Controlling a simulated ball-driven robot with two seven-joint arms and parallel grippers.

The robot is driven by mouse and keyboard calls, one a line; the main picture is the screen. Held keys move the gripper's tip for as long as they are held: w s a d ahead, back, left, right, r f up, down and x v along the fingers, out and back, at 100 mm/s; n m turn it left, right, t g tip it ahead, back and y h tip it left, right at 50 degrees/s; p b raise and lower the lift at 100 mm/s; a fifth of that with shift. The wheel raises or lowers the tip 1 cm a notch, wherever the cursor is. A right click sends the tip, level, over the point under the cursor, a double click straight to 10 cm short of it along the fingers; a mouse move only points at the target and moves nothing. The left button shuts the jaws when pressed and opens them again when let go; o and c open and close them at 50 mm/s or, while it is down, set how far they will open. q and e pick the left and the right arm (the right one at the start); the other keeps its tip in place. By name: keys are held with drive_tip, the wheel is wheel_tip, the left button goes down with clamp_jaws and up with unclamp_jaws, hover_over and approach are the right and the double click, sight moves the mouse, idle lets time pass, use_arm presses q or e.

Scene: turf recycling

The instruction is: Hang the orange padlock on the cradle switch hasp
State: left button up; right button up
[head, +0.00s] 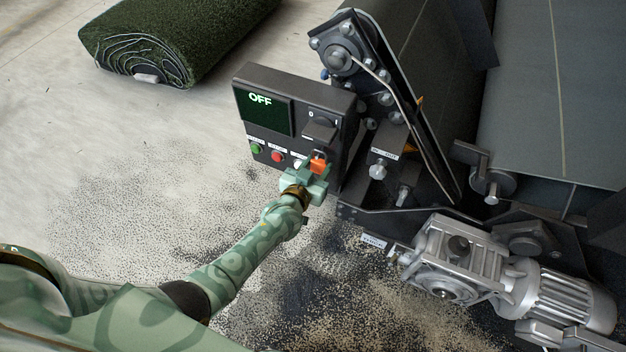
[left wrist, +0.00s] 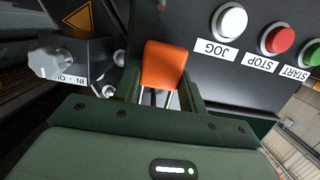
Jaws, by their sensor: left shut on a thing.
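The orange padlock (head: 318,165) is at the lower right of the control box, just below the rotary switch. It also shows in the left wrist view (left wrist: 163,66), where its bright metal shackle points toward my gripper body. My left gripper (head: 308,180) is shut on the padlock, close in front of the box face. The cradle switch (head: 319,128), marked 0 and I, sits above the padlock. I cannot make out the hasp clearly, nor whether the shackle touches it. My right gripper is not in view.
The control box (head: 345,105) shows OFF on its display (head: 262,112) and has green (head: 256,148) and red (head: 278,156) buttons. A conveyor machine with a motor (head: 560,300) stands to the right. A turf roll (head: 180,40) lies on the floor at the back left.

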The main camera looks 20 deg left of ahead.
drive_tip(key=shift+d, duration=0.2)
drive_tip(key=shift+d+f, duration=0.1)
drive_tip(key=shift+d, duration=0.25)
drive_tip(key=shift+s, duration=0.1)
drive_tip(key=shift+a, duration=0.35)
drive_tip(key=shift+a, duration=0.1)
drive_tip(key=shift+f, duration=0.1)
